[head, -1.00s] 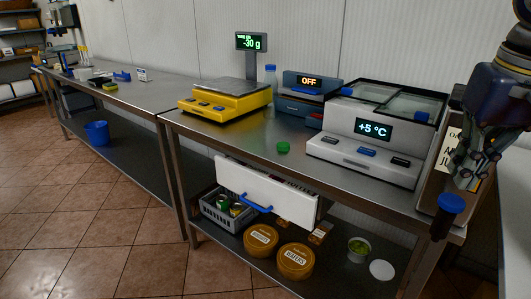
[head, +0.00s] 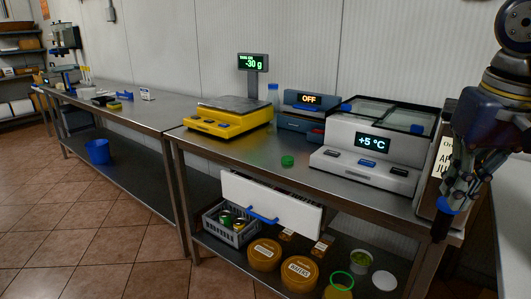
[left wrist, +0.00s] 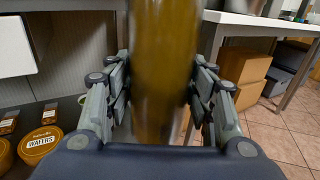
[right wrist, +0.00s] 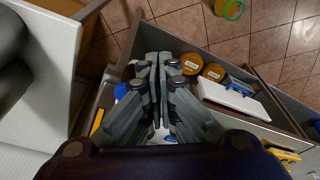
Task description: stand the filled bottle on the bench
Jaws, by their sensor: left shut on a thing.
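My left gripper (left wrist: 160,100) is shut around a bottle (left wrist: 163,70) filled with yellow-brown liquid. The bottle's open green-rimmed mouth shows at the bottom edge of the head view (head: 340,281) and at the top of the right wrist view (right wrist: 233,10). There it is in front of the bench (head: 205,148), over the floor side, apart from the top. The bottle's base is hidden. My right gripper (head: 462,192) is at the bench's right end, by a blue-topped dark lever (head: 447,206). Its fingers (right wrist: 160,62) are close together with nothing visible between them.
A green cap (head: 288,161) lies on the bench near its front. Bare steel surrounds it, between the yellow scale (head: 212,125) and the grey +5 °C unit (head: 350,160). A white drawer front (head: 290,207) with a blue handle juts out below the top.

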